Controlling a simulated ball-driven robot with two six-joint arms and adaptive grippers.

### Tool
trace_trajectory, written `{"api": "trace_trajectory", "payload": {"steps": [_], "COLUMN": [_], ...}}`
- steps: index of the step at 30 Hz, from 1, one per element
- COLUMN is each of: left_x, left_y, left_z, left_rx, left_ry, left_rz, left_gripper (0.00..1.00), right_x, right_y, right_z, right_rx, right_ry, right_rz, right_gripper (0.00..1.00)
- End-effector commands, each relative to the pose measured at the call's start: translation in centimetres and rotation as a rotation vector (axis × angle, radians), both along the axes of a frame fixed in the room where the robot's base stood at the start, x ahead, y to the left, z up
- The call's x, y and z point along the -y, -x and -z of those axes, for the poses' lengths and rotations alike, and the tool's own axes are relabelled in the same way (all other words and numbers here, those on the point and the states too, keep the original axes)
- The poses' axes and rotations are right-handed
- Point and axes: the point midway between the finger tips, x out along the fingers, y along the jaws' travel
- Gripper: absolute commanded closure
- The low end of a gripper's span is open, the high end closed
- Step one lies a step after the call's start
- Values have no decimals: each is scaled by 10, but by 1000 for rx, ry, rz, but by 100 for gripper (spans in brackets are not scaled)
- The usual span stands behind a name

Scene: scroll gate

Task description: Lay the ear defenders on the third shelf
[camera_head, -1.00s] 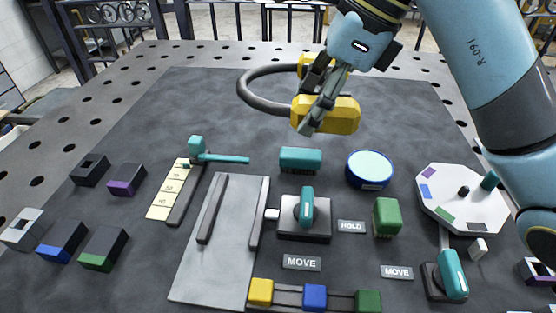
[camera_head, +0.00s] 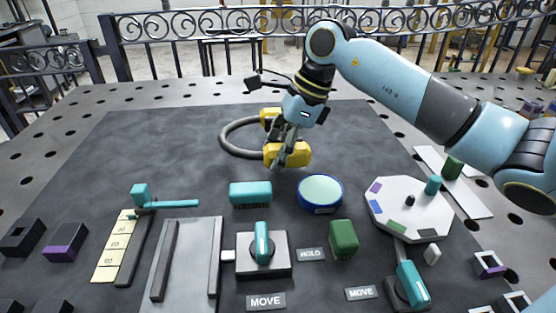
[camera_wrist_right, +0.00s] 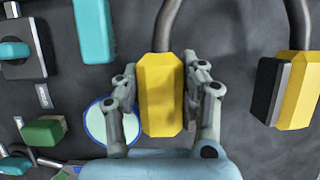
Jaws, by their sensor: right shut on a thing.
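The ear defenders are two yellow cups joined by a dark grey curved band (camera_head: 228,141). My right gripper (camera_head: 284,160) is shut on the nearer yellow cup (camera_head: 292,154), above the dark mat. In the right wrist view the fingers (camera_wrist_right: 163,100) lie on both sides of that cup (camera_wrist_right: 161,95), and the other cup (camera_wrist_right: 297,90), with a black pad, hangs free at the right. The band points left in the head view. No shelf can be made out in these frames. My left gripper is not in view.
Below the held cup are a round blue-rimmed disc (camera_head: 320,191) and a teal block (camera_head: 250,192). A white octagonal board (camera_head: 408,207), a green block (camera_head: 343,236) and a teal-handled switch (camera_head: 262,246) stand nearby. The mat's back left (camera_head: 150,140) is clear. A dark railing (camera_head: 200,30) stands beyond the table.

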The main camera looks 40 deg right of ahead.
Motion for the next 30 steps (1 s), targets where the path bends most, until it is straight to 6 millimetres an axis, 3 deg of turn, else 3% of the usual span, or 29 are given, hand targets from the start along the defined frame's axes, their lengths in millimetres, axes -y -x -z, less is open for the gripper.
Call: {"api": "trace_trajectory", "payload": {"steps": [5, 15, 16, 18, 21, 30], "left_x": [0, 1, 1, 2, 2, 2], "left_y": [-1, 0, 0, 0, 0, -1], "left_z": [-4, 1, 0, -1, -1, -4], "left_rx": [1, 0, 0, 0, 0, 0], "left_ry": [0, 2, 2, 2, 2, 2], "left_rz": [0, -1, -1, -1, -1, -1], "left_gripper": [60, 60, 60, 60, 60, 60], "right_x": [-1, -1, -1, -1, -1, -1], "right_y": [1, 0, 1, 1, 1, 1], "right_z": [25, 29, 28, 28, 28, 25], "right_rx": [-3, 0, -1, -1, -1, -1], "right_ry": [-2, 0, 0, 0, 0, 0], "right_rz": [0, -1, 0, 0, 0, 0], "right_gripper": [99, 99, 54, 45, 35, 35]}}
